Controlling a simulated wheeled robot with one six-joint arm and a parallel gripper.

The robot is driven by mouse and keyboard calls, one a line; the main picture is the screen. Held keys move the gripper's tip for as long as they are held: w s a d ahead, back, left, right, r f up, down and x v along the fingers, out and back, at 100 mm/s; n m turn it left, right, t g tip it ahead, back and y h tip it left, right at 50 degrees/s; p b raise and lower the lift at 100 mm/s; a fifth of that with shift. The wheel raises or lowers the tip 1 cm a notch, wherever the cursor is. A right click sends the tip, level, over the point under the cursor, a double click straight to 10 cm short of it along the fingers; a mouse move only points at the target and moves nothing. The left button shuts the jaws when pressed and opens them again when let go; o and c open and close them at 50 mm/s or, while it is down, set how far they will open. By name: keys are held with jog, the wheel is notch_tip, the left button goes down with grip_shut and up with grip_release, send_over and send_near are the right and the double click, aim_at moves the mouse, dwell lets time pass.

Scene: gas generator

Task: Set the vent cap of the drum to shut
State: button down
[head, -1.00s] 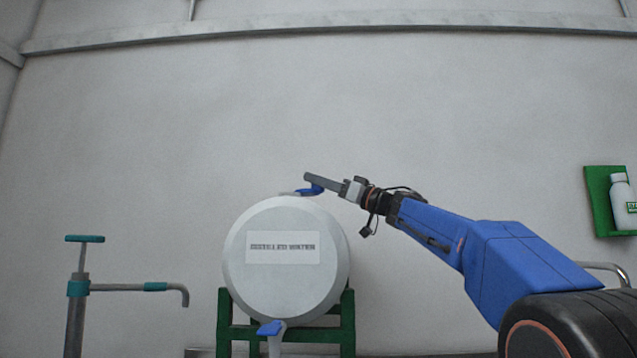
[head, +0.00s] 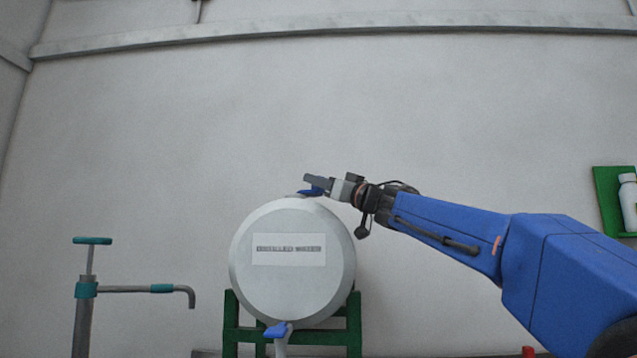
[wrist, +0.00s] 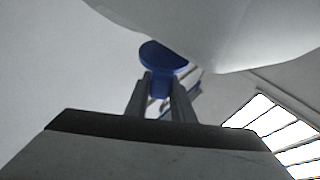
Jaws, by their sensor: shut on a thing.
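The white drum (head: 293,278) lies on its side and carries a "DISTILLED WATER" label. Its blue vent cap (head: 311,192) is on top. My gripper (head: 308,181) reaches in from the right at the drum's top. In the wrist view my gripper (wrist: 161,88) has its two fingers on either side of the narrow tab of the blue cap (wrist: 163,55), shut on it. The cap's round part shows beyond the fingertips, beside the pale drum (wrist: 220,30). In the head view the fingers partly hide the cap.
A green stand (head: 353,325) holds the drum. A blue-handled tap (head: 278,330) is at the drum's lower front. A hand pump with a teal handle (head: 92,241) stands at left. A green wall holder (head: 608,200) with a white bottle (head: 628,200) is at right.

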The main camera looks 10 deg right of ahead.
jog(key=c, duration=1.5)
grip_release()
jog(key=v, duration=1.7)
jog(key=shift+s+d, duration=0.15)
jog(key=shift+s, duration=0.1)
